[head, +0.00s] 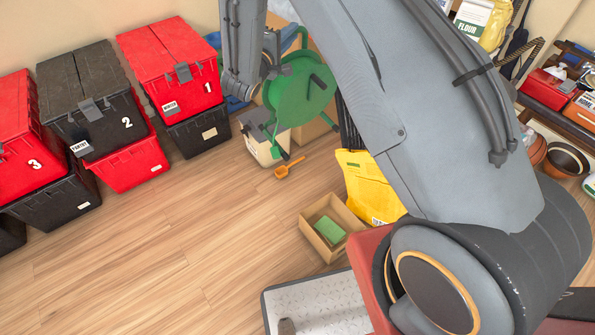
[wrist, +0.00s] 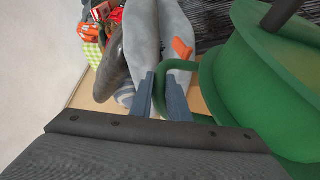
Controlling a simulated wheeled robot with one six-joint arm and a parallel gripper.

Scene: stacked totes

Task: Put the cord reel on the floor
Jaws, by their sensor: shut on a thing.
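The cord reel (head: 300,92) is green with a dark crank handle and a green frame. It is in the air in the head view, in front of a light bin and boxes. My gripper (wrist: 163,88) is shut on a green tube of the reel's frame in the wrist view, with a blue-grey finger on each side. The reel's drum (wrist: 265,85) fills the right of that view. In the head view the reel and wrist partly hide the fingers. The wood floor (head: 190,225) lies below the reel.
Stacked red and black totes (head: 172,65) stand at the left. A light bin (head: 262,145), an orange scoop (head: 289,168), a yellow bag (head: 368,185) and an open box with a green item (head: 352,227) are near the reel. Floor is clear at centre left.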

